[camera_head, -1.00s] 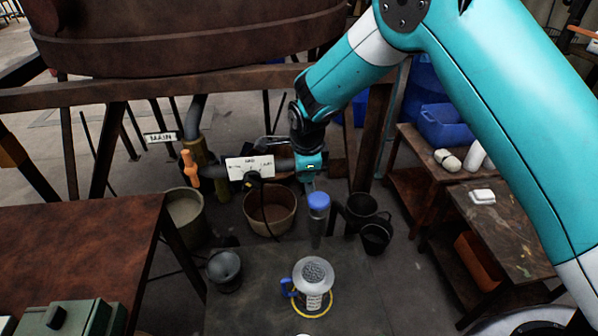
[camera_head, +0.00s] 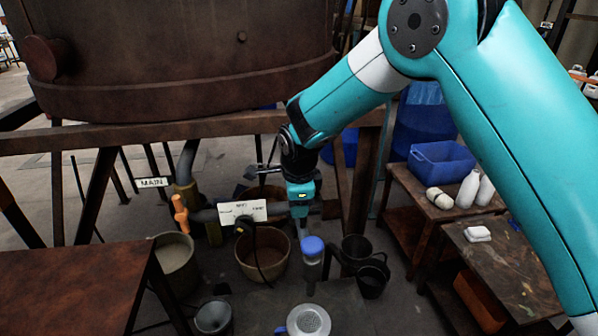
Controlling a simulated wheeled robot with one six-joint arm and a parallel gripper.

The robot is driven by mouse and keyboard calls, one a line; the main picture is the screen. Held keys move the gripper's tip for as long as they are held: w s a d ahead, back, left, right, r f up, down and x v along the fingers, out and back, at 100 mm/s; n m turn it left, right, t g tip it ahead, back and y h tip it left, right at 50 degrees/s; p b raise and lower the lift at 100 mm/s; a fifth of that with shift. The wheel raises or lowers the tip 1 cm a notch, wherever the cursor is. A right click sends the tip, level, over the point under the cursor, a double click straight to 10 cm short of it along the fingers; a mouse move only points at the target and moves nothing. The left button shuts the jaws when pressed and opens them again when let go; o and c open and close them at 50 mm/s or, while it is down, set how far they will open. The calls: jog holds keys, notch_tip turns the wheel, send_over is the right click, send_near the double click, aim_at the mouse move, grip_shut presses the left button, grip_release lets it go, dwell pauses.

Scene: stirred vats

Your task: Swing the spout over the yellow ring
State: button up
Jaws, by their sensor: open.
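My gripper (camera_head: 299,224) points down at the right end of the grey pipe run, just behind and above a clear, blue-capped cylinder (camera_head: 312,256). It is open and I see nothing held in it; its fingertips are small and partly hidden. I cannot clearly make out the spout; the pipe (camera_head: 205,216) runs right behind a white label plate (camera_head: 243,212) toward my gripper. A metal jug (camera_head: 308,322) with a blue handle stands on the dark table at the bottom edge. The yellow ring is out of view now; the earlier frame shows it around the jug's base.
An orange valve handle (camera_head: 180,214) stands left on the pipe, near the MAIN sign (camera_head: 152,182). A beige bucket (camera_head: 263,254) and dark buckets (camera_head: 371,281) stand below. The large brown vat (camera_head: 180,60) is above. A side table (camera_head: 500,258) is at the right.

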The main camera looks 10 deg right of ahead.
notch_tip(320, 180, up, 12)
jog(key=s+b, duration=0.1)
jog(key=s, duration=0.1)
jog(key=shift+s+r, duration=0.25)
jog(key=s+d+r+n+g+y, duration=0.1)
jog(key=s+d+n+y, duration=0.1)
jog(key=s+n, duration=1)
jog(key=s+d+r+n+g+y, duration=0.1)
jog(key=s+d+n, duration=0.3)
jog(key=s+n, duration=0.9)
jog(key=s+r+y, duration=0.1)
jog(key=s, duration=0.3)
jog(key=shift+s, duration=0.15)
